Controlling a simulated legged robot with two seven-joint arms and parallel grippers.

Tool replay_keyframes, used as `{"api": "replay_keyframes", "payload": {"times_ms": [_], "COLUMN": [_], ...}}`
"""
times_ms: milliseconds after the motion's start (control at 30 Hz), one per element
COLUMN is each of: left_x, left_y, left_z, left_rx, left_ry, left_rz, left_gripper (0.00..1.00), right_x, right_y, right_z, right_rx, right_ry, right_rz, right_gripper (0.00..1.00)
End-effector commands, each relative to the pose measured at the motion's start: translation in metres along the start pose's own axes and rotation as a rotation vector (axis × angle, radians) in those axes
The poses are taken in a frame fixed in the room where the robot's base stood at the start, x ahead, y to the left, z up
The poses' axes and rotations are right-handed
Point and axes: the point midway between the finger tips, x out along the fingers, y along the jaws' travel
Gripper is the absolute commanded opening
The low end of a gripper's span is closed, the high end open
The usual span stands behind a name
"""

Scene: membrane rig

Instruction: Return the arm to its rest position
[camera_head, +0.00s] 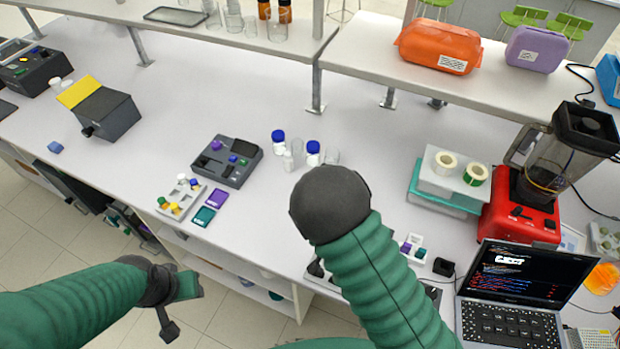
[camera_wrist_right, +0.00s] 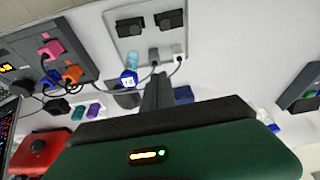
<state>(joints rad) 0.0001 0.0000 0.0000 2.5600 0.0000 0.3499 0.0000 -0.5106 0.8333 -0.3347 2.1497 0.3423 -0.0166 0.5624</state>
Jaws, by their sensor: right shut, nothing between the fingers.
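My right arm (camera_head: 380,275) reaches up from the bottom of the head view, its dark rounded end (camera_head: 330,205) over the front part of the bench. Its fingers are hidden there. In the right wrist view my right gripper (camera_wrist_right: 157,88) is shut and empty, pointing away from the camera towards a grey panel (camera_wrist_right: 120,35). I cannot tell whether it touches anything. My left arm (camera_head: 70,305) comes in from the lower left. Its gripper (camera_head: 178,305) hangs in front of the bench edge, and its finger opening is unclear.
A dark device with coloured knobs (camera_head: 227,160) and a small tray (camera_head: 182,198) stand left of my right arm. White bottles with blue caps (camera_head: 313,153) stand behind it. A red blender (camera_head: 520,215) and an open laptop (camera_head: 520,290) are at right. A raised shelf (camera_head: 350,52) runs behind.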

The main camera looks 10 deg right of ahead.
Motion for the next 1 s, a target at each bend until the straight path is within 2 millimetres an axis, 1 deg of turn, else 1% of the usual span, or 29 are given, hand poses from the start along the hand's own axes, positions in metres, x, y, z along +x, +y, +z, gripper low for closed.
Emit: {"api": "replay_keyframes", "payload": {"times_ms": [67,133,167,233,300,400,500,567,633,1000], "left_x": [0.009,0.029,0.040,0.069,0.098,0.129,0.146,0.150,0.149,0.149], "left_y": [0.000,0.000,0.000,0.000,0.000,0.000,0.000,0.000,0.000,0.000], "left_z": [0.002,0.007,0.009,0.016,0.023,0.031,0.035,0.035,0.035,0.035], "left_rx": [0.000,0.000,0.000,0.000,0.000,0.000,0.000,0.000,0.000,0.000], "left_ry": [0.000,0.000,0.000,0.000,-0.001,-0.001,-0.001,-0.001,0.000,0.000], "left_rz": [0.000,0.000,0.000,0.000,0.000,0.000,0.000,0.000,0.000,0.000], "left_gripper": [0.39,0.39,0.39,0.39,0.39,0.39,0.39,0.39,0.39,0.39], "right_x": [0.002,0.003,0.002,-0.002,-0.010,-0.022,-0.031,-0.035,-0.039,-0.040], "right_y": [0.000,0.002,0.004,0.012,0.026,0.049,0.070,0.078,0.082,0.083], "right_z": [0.004,0.011,0.015,0.025,0.036,0.051,0.060,0.064,0.065,0.065], "right_rx": [-0.007,-0.035,-0.055,-0.128,-0.229,-0.381,-0.501,-0.546,-0.575,-0.579], "right_ry": [-0.010,-0.039,-0.055,-0.092,-0.114,-0.113,-0.096,-0.090,-0.087,-0.088], "right_rz": [-0.007,-0.028,-0.043,-0.086,-0.129,-0.165,-0.170,-0.167,-0.163,-0.162], "right_gripper": [0.00,0.00,0.00,0.00,0.00,0.00,0.00,0.00,0.00,0.00]}}
